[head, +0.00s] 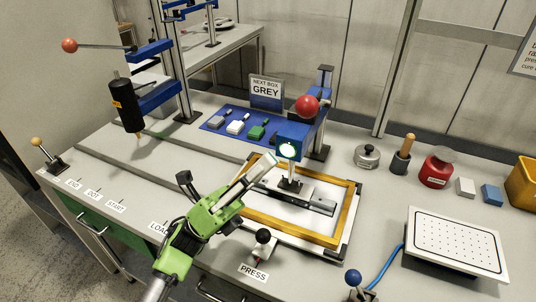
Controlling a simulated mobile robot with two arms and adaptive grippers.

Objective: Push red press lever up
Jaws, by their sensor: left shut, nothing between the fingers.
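A red ball knob (307,106) sits at the top of the blue press head (291,139), which has a lit round face on its front. The rod of this knob is mostly hidden. The press stands over a yellow-edged frame (336,235) with a grey metal piece inside. A second red ball (69,45) ends a long lever at the upper left. My left gripper (271,161) is shut and empty. Its pale fingertips point up and right, just left of and below the press head in the picture; I cannot tell the exact gap. My right gripper is out of view.
A black dispenser (125,106) hangs at the left. A blue mat (211,123) with small blocks lies behind the frame. A perforated white plate (457,241) is at right.

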